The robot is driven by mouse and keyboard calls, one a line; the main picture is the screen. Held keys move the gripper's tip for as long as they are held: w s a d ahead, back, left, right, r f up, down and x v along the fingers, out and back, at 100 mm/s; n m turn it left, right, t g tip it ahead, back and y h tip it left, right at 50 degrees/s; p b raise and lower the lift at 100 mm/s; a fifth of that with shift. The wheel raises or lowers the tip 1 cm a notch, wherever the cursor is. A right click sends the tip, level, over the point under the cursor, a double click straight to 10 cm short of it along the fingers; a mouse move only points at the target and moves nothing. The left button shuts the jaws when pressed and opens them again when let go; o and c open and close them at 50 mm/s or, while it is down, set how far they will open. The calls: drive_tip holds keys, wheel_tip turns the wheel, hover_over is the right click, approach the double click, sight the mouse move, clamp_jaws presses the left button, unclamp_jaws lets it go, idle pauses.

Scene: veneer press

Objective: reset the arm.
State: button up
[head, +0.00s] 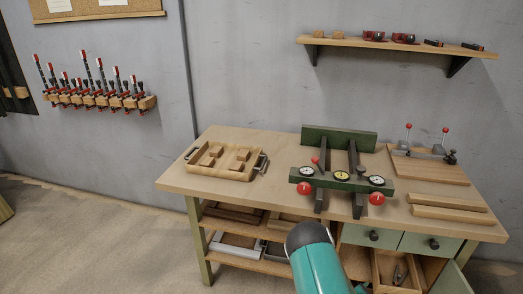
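Part of my arm (322,268), a teal link with a dark grey rounded end, rises from the bottom edge of the head view, in front of the workbench (175,183). My gripper does not show in this view, so its opening and anything in it cannot be seen. The arm link hides part of the bench's lower shelves and front.
On the bench are a wooden tray (210,171) with wooden pieces, a green press (338,139) with dials and red knobs, a clamp board (430,168) and wooden strips (450,216). A lower drawer (392,282) stands open. The floor left of the bench is clear.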

drive_tip(key=w+a+r+m+g+y, duration=0.1)
drive_tip(key=w+a+r+m+y, duration=0.15)
drive_tip(key=a+r+m, duration=0.65)
drive_tip(key=w+a+r+m+y, duration=0.25)
drive_tip(key=a+r, duration=0.25)
drive_tip(key=r, duration=0.8)
drive_tip(key=s+a+r+m+y, duration=0.2)
drive_tip(key=s+a+r, duration=0.2)
drive_tip(key=r, duration=0.4)
drive_tip(key=s+a+r+m+y, duration=0.2)
drive_tip(key=s+a+r, duration=0.25)
drive_tip(key=r, duration=0.35)
drive_tip(key=s+a+r+m, duration=0.1)
drive_tip(key=s+r+m, duration=0.1)
drive_tip(key=s, duration=0.4)
drive_tip(key=s+a+r+m+g, duration=0.1)
drive_tip(key=s+a+r+m, duration=0.1)
drive_tip(key=s+r, duration=0.3)
drive_tip(key=s+a+r+m, duration=0.2)
drive_tip(key=s+r, duration=0.2)
drive_tip(key=s, duration=0.5)
drive_tip(key=shift+s+r, duration=0.25)
